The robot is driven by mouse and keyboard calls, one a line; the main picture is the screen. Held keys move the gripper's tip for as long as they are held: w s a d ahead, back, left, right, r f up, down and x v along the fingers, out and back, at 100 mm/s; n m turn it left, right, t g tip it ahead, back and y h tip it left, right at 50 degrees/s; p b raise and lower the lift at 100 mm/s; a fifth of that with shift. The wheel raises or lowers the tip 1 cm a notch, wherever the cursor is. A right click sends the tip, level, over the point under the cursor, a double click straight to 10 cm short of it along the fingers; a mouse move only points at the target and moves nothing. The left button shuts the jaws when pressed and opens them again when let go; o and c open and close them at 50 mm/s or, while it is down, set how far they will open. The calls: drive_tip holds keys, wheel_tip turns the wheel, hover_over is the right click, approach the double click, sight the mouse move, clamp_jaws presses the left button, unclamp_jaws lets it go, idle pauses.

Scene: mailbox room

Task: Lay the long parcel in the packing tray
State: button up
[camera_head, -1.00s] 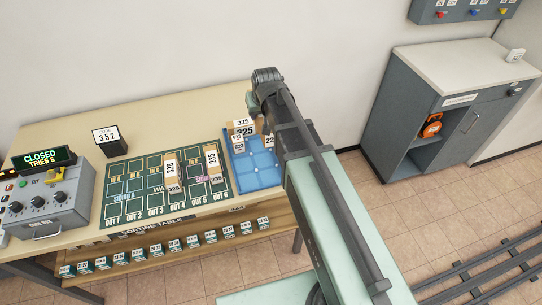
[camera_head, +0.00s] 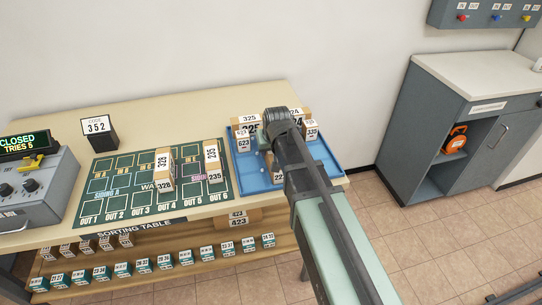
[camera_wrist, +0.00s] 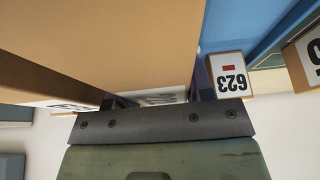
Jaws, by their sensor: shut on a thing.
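The blue packing tray (camera_head: 250,180) stands at the right end of the sorting table. My gripper (camera_wrist: 155,97) is shut on a large tan parcel (camera_wrist: 90,40), which fills the upper left of the wrist view. In the head view my arm covers the gripper and most of the held parcel; a tan piece (camera_head: 276,172) shows beside the arm, over the tray. I cannot tell whether it touches the tray floor. Small parcel 623 (camera_head: 243,141) stands at the tray's left; it also shows close beside the gripper in the wrist view (camera_wrist: 231,76).
Parcel 325 (camera_head: 246,121) stands at the tray's back left, parcel 335 (camera_head: 311,132) at its right, with another box behind. Parcels 328 (camera_head: 164,172) and 235 (camera_head: 213,165) lie on the green mat. The tray's front left is bare.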

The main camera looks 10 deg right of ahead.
drive_tip(key=shift+f, duration=0.1)
drive_tip(key=o, duration=1.3)
drive_tip(key=shift+c, duration=0.2)
drive_tip(key=p+v, duration=1.1)
drive_tip(key=v, duration=0.1)
drive_tip(key=shift+r, duration=0.4)
drive_tip(key=s+f+g, duration=0.1)
drive_tip(key=s+g, duration=0.3)
drive_tip(key=s, duration=1.1)
drive_tip(key=shift+s+f, duration=0.25)
drive_tip(key=shift+f, duration=0.05)
